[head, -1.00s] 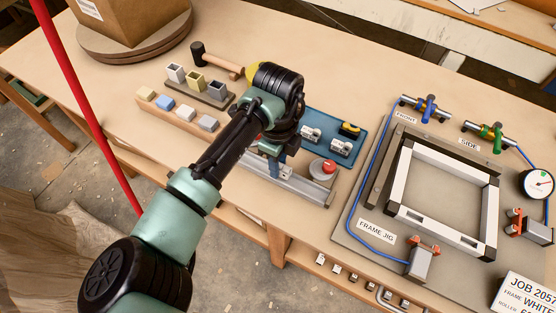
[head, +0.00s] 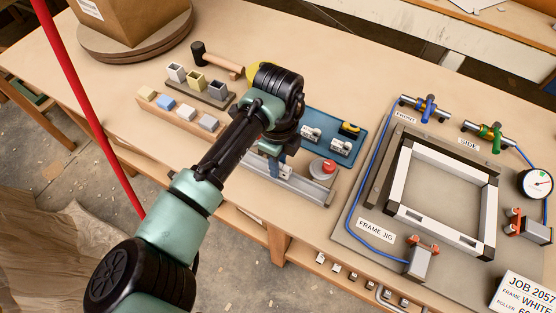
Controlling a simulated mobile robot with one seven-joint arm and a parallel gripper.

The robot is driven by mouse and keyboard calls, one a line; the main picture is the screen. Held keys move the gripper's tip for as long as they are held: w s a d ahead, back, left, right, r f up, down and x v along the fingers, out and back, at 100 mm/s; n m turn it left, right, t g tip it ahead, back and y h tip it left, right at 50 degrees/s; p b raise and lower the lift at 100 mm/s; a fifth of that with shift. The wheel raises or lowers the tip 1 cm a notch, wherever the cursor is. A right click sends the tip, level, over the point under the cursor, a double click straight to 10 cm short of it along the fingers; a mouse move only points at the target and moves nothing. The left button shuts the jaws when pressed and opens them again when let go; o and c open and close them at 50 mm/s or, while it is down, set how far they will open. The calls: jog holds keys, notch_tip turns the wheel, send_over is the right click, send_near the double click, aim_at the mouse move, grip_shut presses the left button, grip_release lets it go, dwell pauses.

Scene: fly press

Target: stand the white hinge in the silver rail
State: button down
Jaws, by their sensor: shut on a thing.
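My gripper (head: 277,170) points down over the silver rail (head: 312,190) near the front edge of the bench. A small white piece, seemingly the white hinge (head: 286,171), shows at the fingertips, low at the rail. My gripper is shut on it. My wrist and fingers hide most of it, so I cannot tell whether it is upright or touching the rail floor. The left part of the rail is hidden behind my arm.
A grey disc with a red knob (head: 329,167) stands just right of my gripper. Left are coloured blocks (head: 165,104) and a hammer (head: 198,52). The frame jig (head: 376,232) is at right.

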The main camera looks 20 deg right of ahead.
jog(key=shift+f, duration=0.6)
jog(key=shift+s+f+b, duration=0.2)
jog(key=shift+f+b, duration=0.15)
jog(key=shift+f, duration=0.1)
dwell(0.6)
jog(key=c, duration=0.6)
grip_release()
jog(key=shift+f, duration=0.1)
jog(key=shift+a, duration=0.1)
jog(key=c, duration=0.3)
jog(key=shift+o, duration=0.4)
jog(key=shift+w+r+p, duration=0.2)
jog(key=shift+r+p, duration=3.15)
jog(key=shift+r, duration=0.4)
